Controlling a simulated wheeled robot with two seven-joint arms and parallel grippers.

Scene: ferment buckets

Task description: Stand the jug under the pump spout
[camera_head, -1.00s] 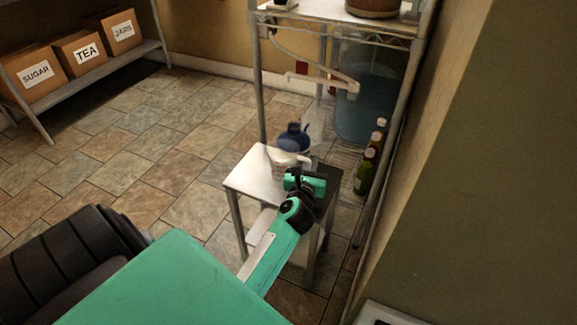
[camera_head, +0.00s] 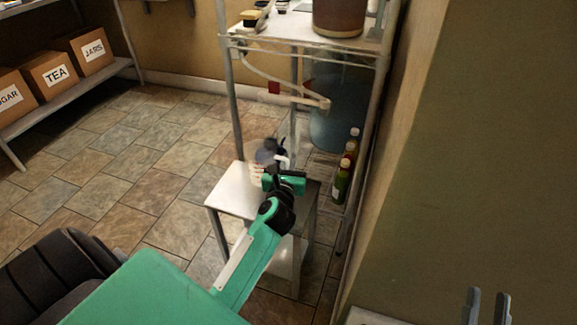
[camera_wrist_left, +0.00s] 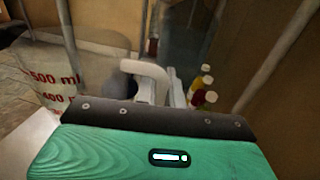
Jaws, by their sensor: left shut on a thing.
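The clear measuring jug (camera_head: 257,170) has red markings and appears raised just above the small metal table in the head view. In the left wrist view the jug (camera_wrist_left: 45,82) shows large at the left, with "500 ml" readable. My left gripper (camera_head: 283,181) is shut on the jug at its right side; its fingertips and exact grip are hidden. A pale curved tube with a downturned end (camera_head: 323,103), perhaps the pump spout, hangs at the rack's front, up and right of the jug. My right gripper (camera_head: 487,308) is open and empty at the lower right.
The small metal table (camera_head: 230,200) stands before the wire rack (camera_head: 232,95). A dark blue round object is seen through the jug. A blue tub (camera_head: 345,110) and several bottles (camera_head: 343,175) stand at the rack's right, close to the wall (camera_head: 440,180). The floor at left is clear.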

